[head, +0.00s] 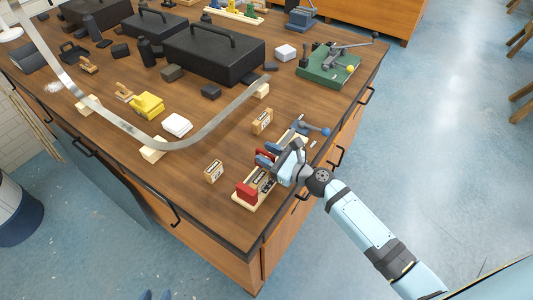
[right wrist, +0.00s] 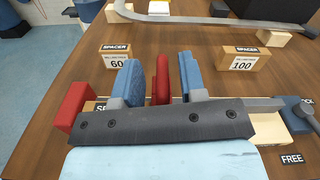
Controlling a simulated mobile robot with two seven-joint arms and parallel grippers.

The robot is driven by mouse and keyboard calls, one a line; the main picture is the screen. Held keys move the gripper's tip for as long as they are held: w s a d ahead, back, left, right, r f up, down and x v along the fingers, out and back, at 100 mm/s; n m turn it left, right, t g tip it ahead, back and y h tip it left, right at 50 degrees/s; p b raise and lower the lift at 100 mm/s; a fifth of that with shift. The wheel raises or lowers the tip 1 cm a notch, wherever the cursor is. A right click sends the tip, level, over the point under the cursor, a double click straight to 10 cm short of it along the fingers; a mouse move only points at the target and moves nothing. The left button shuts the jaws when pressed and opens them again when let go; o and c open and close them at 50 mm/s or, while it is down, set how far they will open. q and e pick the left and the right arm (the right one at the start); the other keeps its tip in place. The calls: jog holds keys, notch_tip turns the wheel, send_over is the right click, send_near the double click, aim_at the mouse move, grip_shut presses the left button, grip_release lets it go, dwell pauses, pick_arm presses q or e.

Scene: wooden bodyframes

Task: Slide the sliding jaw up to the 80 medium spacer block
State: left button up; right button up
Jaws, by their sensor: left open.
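The cream-based jaw fixture (head: 243,207) lies near the bench's front right edge. Its red fixed jaw (head: 246,194) is at the near end and at left in the right wrist view (right wrist: 70,108). A spacer block (head: 262,179) sits beside it; only the start of its label (right wrist: 101,105) shows, the number hidden. The red sliding jaw (right wrist: 162,82) stands further along the bar, apart from the block. My right gripper (right wrist: 158,64) is open with its blue fingers on either side of the sliding jaw, narrow gaps showing. My left gripper is not in view.
The 60 spacer (head: 214,171) and 100 spacer (head: 262,121) stand behind the fixture. A blue-knobbed lever (head: 325,131) is at its far end, near a FREE label (right wrist: 292,160). A curved metal strip (head: 190,139) on wooden blocks and a black toolbox (head: 212,52) lie beyond.

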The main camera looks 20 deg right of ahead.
jog(key=b+v, duration=0.3)
jog(key=v, duration=1)
jog(key=shift+s+d, duration=0.15)
jog(key=shift+s, duration=0.05)
